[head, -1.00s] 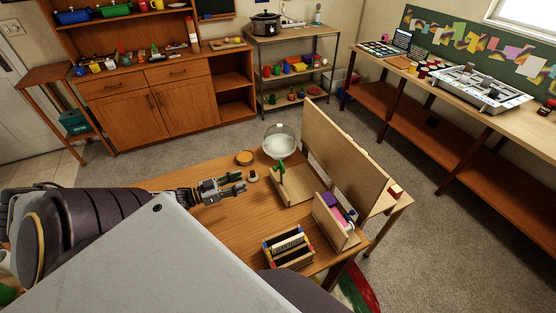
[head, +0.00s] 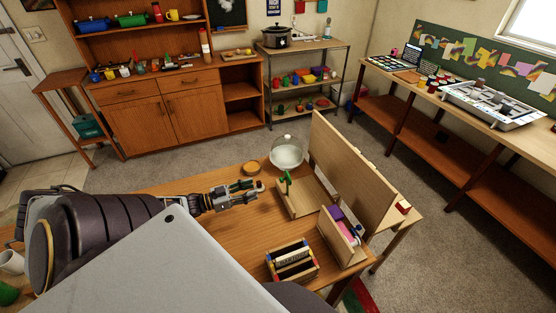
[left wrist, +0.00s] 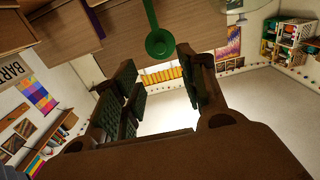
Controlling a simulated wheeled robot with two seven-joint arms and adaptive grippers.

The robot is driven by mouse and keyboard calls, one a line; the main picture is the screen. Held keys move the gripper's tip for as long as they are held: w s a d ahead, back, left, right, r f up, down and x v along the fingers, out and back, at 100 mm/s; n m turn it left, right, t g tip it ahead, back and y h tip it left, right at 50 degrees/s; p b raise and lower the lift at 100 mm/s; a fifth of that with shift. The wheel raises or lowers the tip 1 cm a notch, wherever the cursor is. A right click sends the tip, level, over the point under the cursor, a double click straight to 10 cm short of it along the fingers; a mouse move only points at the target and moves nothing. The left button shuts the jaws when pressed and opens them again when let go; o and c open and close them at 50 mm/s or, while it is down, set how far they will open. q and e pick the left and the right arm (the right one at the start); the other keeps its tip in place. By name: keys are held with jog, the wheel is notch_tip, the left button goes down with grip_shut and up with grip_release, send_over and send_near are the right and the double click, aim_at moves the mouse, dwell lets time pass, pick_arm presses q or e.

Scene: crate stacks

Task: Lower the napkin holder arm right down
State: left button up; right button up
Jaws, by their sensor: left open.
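The napkin holder (head: 309,203) is a light wooden tray on the table, beside a tall wooden panel. Its green arm (head: 287,180) stands raised at the holder's left side, with a rounded end on top. In the left wrist view the green arm (left wrist: 160,43) hangs in from the top, its round end just beyond the fingers. My left gripper (head: 256,191) is open and empty, a little left of the green arm and apart from it. Its fingers also show in the left wrist view (left wrist: 160,88). My right gripper is out of view.
A glass dome (head: 286,152) and a small round wooden dish (head: 251,168) stand behind the gripper. The tall wooden panel (head: 348,165) closes off the right. A box with dark and light items (head: 292,262) and a wooden organizer (head: 340,238) stand nearer.

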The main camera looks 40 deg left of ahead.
pick_arm(q)
jog(key=x, duration=1.2)
jog(key=shift+b, duration=0.4)
dwell(0.4)
grip_shut()
dwell(0.4)
